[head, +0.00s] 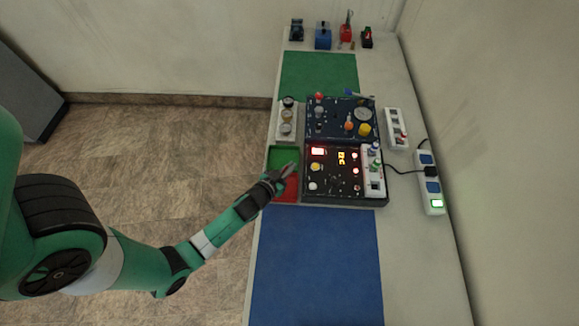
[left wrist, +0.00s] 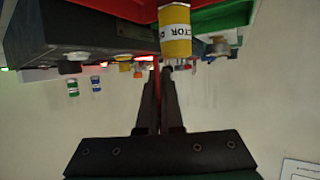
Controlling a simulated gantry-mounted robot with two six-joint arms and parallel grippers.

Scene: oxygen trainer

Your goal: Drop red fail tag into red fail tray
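The red fail tray (head: 286,191) lies at the left edge of the table, just below a green tray (head: 283,155). My left gripper (head: 287,171) is over the border of the two trays, its fingers pointing right. In the left wrist view its two dark fingers (left wrist: 161,75) are close together with a narrow gap. A thin red strip (left wrist: 157,85) shows along the left finger; I cannot tell whether it is the red fail tag held there. The red tray shows at the top of that view (left wrist: 200,14). No separate tag can be made out in the head view. My right gripper is not in view.
A dark trainer panel (head: 326,187) with lit displays stands right of the trays. Gauges (head: 287,115) sit above the green tray. A yellow cylinder (left wrist: 174,35) is close to the fingers in the wrist view. A blue mat (head: 318,265) below is clear.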

